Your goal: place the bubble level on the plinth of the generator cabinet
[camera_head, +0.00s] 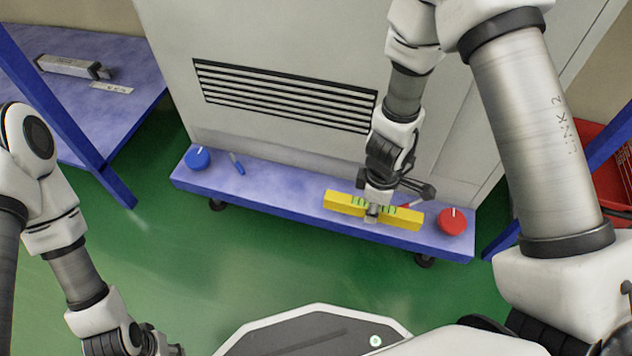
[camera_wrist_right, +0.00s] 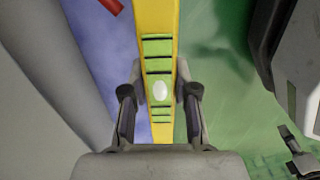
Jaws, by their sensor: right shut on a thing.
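The yellow bubble level (camera_head: 402,216) with green vials is at the right part of the plinth (camera_head: 285,190), the blue-edged ledge of the generator cabinet (camera_head: 290,45). My right gripper (camera_head: 372,210) is shut on the middle of the level, from above. In the right wrist view the level (camera_wrist_right: 155,18) runs between the two fingers, with the plinth (camera_wrist_right: 95,45) on its left and green floor on its right. I cannot tell whether the level touches the plinth or hangs just above it. My left gripper (camera_head: 152,345) is partly cut off at the bottom left, away from the plinth.
A red knob-like object (camera_head: 453,222) stands right of the level, and a red pen-like thing (camera_head: 410,204) lies behind it. A blue knob-like object (camera_head: 197,158) and a small blue item (camera_head: 237,165) are at the plinth's left. The plinth between them is clear. A blue-framed bench (camera_head: 130,60) stands left.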

